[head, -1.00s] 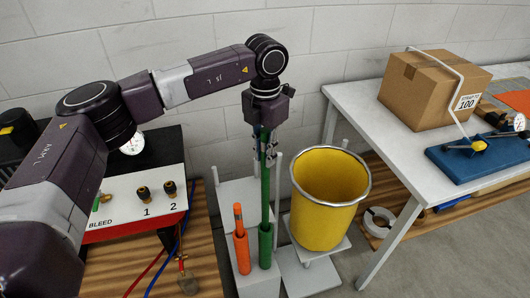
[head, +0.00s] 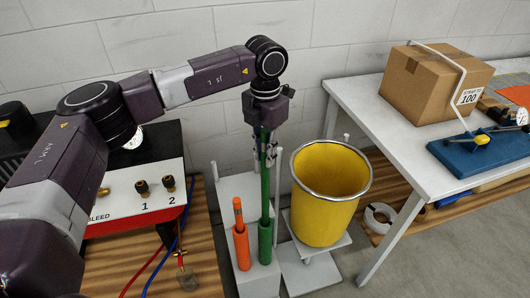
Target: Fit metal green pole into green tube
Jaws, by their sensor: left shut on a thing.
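A long thin green pole (head: 265,190) stands upright in the middle of the head view. My left gripper (head: 267,150) points down and is shut on the pole's upper part. The pole's lower end meets the mouth of the short green tube (head: 265,245) on the white stand. The lower end is hidden by the tube's rim, so I cannot tell how deep it sits. My right gripper is not in view.
An orange tube (head: 242,250) with an orange pole in it stands left of the green tube. A yellow bucket (head: 325,205) is close on the right. A bleed panel (head: 130,195) is at left. A white table (head: 400,130) with a cardboard box (head: 430,85) is at right.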

